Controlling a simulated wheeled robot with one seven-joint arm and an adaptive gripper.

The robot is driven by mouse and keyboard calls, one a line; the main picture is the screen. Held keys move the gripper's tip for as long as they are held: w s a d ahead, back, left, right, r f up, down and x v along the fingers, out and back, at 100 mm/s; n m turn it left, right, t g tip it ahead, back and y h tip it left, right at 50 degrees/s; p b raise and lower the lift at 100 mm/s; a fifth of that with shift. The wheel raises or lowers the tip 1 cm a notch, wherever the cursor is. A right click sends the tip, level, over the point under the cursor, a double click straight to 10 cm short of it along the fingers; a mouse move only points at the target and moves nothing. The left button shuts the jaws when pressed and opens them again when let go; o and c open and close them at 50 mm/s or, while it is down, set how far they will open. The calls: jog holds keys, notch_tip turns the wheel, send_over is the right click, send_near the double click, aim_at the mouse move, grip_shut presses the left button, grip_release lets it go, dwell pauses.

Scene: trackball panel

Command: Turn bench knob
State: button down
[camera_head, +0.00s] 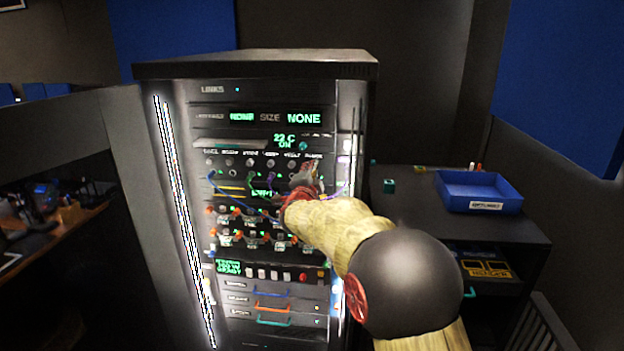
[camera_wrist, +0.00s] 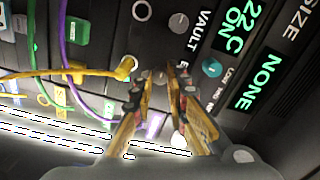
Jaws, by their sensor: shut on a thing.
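My gripper (camera_head: 306,177) reaches the right end of the knob row on the rack's (camera_head: 255,65) front panel. In the wrist view, my gripper (camera_wrist: 156,84) is shut, with its two fingertips either side of the small grey bench knob (camera_wrist: 160,77). The knob's label is mostly hidden by the fingers, and in the head view my gripper covers the knob itself. The neighbouring grey vault knob (camera_wrist: 179,23) sits clear of the fingers, beside its VAULT label. A teal knob (camera_wrist: 211,68) is close by, next to the green "22 C ON" display (camera_wrist: 240,22).
A yellow cable plug (camera_wrist: 125,68) and purple and green cables lie close to the fingers. Patch cables and toggles crowd the panel below the knob row. A blue tray (camera_head: 480,190) stands on a dark cabinet (camera_head: 400,207) at the right.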

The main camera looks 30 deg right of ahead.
jog(key=shift+f+m+b, duration=0.1)
jog(key=shift+m+b, duration=0.35)
jog(key=shift+m, duration=0.15)
jog(key=c, duration=1.7)
grip_release()
jog(key=shift+c, duration=0.2)
jog(key=v, duration=1.2)
